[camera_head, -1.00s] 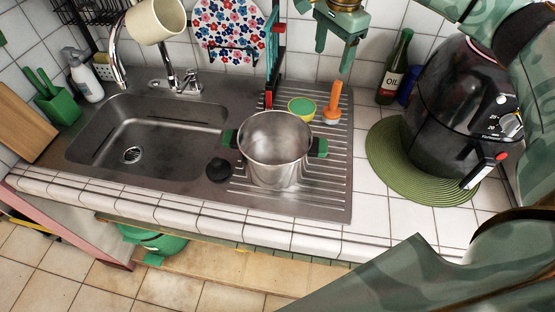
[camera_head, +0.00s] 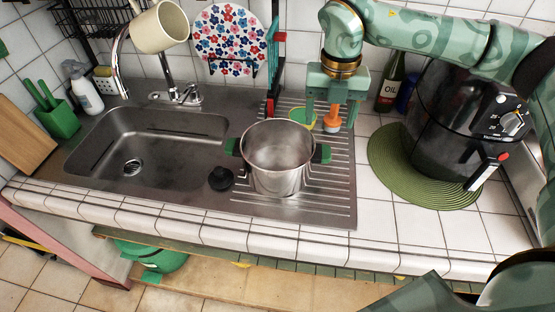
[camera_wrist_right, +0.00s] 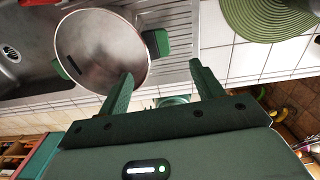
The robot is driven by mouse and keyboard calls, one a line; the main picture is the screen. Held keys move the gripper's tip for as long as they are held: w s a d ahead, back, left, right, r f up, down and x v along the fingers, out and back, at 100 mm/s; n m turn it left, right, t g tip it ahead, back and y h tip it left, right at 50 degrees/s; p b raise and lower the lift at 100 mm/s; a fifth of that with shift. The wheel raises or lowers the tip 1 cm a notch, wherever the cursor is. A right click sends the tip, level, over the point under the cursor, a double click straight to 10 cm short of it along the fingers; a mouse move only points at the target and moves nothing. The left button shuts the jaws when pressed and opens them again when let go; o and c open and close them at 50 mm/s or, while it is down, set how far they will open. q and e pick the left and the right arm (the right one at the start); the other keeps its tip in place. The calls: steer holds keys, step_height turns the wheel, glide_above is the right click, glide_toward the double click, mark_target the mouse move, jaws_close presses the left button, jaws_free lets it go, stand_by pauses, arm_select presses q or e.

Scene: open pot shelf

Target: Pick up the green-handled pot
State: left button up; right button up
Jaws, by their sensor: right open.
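The steel pot (camera_head: 278,165) with two green handles stands upright on the ribbed drainboard, right of the sink, and looks empty. Its right green handle (camera_head: 322,153) faces my right gripper's side, and its left one (camera_head: 232,147) faces the sink. My right gripper (camera_head: 329,122) is open and empty, fingers pointing down, above and behind the right handle in the head view. In the right wrist view the pot (camera_wrist_right: 100,48) is at upper left. One green handle (camera_wrist_right: 157,43) lies just beyond the open fingertips (camera_wrist_right: 161,70), nearer the left finger. My left gripper does not show.
An orange-handled brush (camera_head: 333,118) and a green-yellow sponge bowl (camera_head: 302,117) are behind the pot. A black stopper (camera_head: 221,179) lies left of it. A black fryer (camera_head: 455,120) on a green mat (camera_head: 385,170) and an oil bottle (camera_head: 391,85) stand at right.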

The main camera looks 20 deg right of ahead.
mark_target(322, 151)
step_height(322, 151, down, 7)
steer(key=shift+f+b, duration=0.2)
steer(key=shift+b, duration=0.4)
steer(key=f, duration=0.1)
steer(key=f+b, duration=0.1)
steer(key=f, duration=0.3)
steer(key=shift+w+f, duration=0.1)
steer(key=shift+w, duration=0.2)
steer(key=c, duration=1.4)
jaws_close()
steer(key=shift+r, duration=0.25)
